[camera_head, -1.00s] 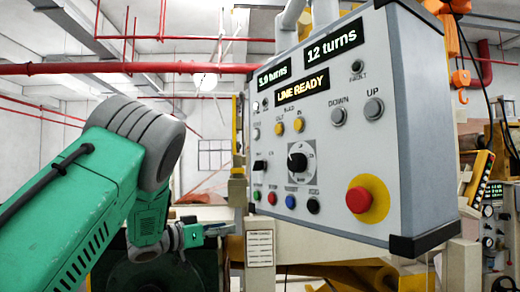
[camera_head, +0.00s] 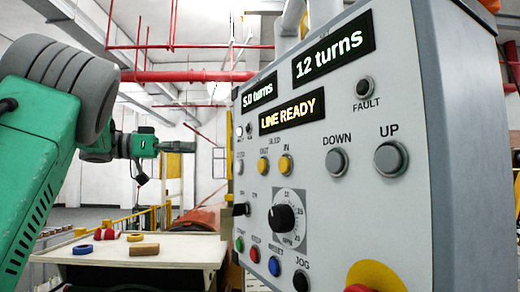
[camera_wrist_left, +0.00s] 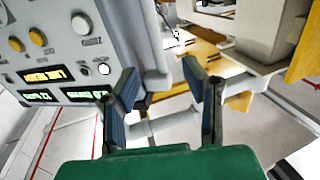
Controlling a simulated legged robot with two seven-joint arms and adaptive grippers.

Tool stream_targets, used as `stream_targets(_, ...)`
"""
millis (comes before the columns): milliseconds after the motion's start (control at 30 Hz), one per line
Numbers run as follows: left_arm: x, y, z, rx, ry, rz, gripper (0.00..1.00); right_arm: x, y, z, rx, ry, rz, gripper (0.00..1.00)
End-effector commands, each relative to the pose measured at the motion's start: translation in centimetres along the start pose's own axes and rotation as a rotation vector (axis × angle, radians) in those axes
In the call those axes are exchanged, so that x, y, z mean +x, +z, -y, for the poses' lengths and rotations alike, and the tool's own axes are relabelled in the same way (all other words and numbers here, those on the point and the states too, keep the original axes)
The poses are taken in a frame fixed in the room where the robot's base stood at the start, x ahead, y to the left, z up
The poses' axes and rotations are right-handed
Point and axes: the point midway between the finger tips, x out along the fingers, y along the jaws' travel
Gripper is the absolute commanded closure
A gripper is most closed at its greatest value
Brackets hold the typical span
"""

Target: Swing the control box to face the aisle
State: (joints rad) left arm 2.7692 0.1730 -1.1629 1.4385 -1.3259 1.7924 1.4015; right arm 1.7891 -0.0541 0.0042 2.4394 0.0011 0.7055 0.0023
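The grey control box (camera_head: 405,110) hangs large at the right in the head view, its panel angled toward the left. Its displays read "12 turns" and "LINE READY", above buttons and a black dial. My left gripper (camera_head: 184,147) is beyond the box's left edge, pointing right. In the left wrist view my left gripper (camera_wrist_left: 163,100) has its two fingers spread wide. The box (camera_wrist_left: 92,52) shows inverted at upper left there, its edge reaching between and behind the fingers. I cannot tell whether a finger touches it. My right gripper is not in view.
A cream table (camera_head: 185,249) at lower left holds blue and yellow rings, red pieces and a brown block (camera_head: 144,249). Red pipes (camera_head: 190,76) cross behind. Yellow railings stand behind the table. Open space lies left of the box.

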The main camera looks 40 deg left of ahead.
Motion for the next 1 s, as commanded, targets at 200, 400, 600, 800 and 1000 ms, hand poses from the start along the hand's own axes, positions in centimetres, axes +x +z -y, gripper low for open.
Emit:
stream_targets(200, 2.3, -0.6, -1.0, 0.007, 0.002, 0.004, 0.61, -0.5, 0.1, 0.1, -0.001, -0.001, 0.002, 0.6)
stream_targets(400, 7.6, -0.8, -1.6, 0.011, 0.004, 0.012, 0.61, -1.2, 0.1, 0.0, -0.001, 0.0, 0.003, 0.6)
stream_targets(600, 11.2, -0.5, -0.9, 0.007, 0.003, 0.009, 0.61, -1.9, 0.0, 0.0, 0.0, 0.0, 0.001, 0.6)
stream_targets(800, 13.5, -0.2, -0.4, 0.003, 0.006, 0.005, 0.61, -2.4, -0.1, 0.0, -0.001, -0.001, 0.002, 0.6)
stream_targets(1000, 14.5, -0.3, -0.7, 0.005, 0.002, 0.005, 0.61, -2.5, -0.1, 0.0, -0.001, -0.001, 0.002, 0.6)
